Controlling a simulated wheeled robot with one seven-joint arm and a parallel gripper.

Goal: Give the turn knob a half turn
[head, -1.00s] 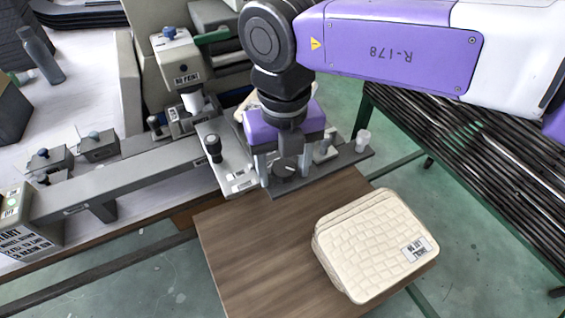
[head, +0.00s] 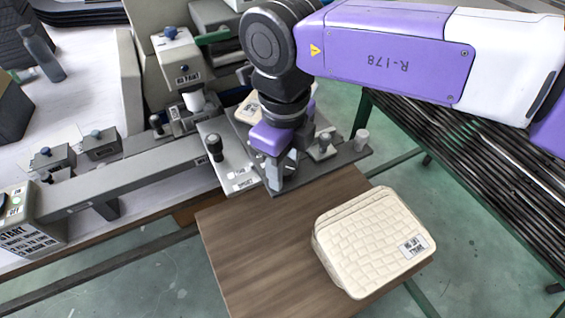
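The turn knob sits at the near left end of a dark grey panel (head: 348,159). It is almost wholly hidden now behind the near finger of my gripper (head: 282,172). My gripper points down over the knob, with its fingers low at the panel, one nearer the camera and the other behind it. The gap between the fingers is hidden, so whether they touch the knob cannot be told.
Left of the knob, a pale plate (head: 240,183) carries a black-topped lever (head: 213,147). Right of it stand a small grey switch (head: 323,146) and a white knob (head: 361,140). A cream quilted case (head: 372,243) lies on the wooden board (head: 250,250), whose left part is clear.

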